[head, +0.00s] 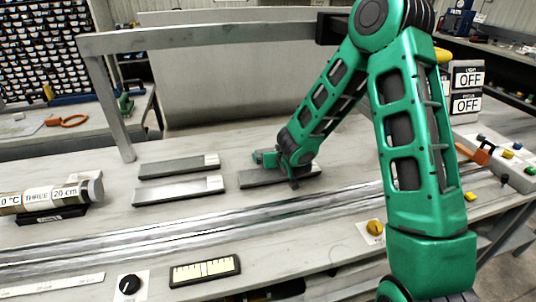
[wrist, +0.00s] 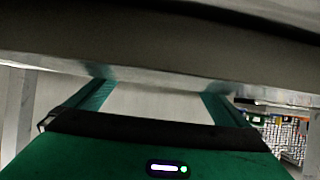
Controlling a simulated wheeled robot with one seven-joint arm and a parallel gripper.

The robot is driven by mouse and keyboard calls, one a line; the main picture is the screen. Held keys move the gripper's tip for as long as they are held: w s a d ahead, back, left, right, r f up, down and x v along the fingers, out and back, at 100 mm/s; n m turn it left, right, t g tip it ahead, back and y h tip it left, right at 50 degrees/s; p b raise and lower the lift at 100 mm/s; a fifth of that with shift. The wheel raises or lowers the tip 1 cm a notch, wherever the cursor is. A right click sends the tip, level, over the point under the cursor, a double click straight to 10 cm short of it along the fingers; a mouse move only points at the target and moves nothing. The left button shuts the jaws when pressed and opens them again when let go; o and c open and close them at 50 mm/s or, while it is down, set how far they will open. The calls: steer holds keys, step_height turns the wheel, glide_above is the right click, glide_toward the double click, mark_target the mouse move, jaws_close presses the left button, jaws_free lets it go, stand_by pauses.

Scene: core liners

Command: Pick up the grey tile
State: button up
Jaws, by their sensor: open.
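Three flat grey tiles with pale ends lie on the bench in the head view: one at the back left (head: 172,168), one in front of it (head: 172,192), and one to the right (head: 255,180), partly hidden by my gripper. I cannot tell which of them the task means. My gripper (head: 281,164) is at the right-hand tile, low over it; whether it touches is unclear. In the wrist view my gripper (wrist: 155,82) has its two green fingers apart, with a wide, blurred grey edge across their tips. Nothing is clearly held between them.
A metal frame (head: 127,110) stands behind the tiles. A labelled cylinder (head: 45,196) lies at the left. Metal rails (head: 150,243) cross the bench in front. A black knob (head: 129,284), a gauge (head: 205,270) and a yellow knob (head: 375,227) sit near the front edge.

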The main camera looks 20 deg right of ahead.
steer(key=shift+w+d, duration=0.15)
steer(key=shift+d, duration=0.2)
steer(key=shift+a, duration=0.2)
steer(key=c, duration=0.8)
steer(key=shift+a, duration=0.1)
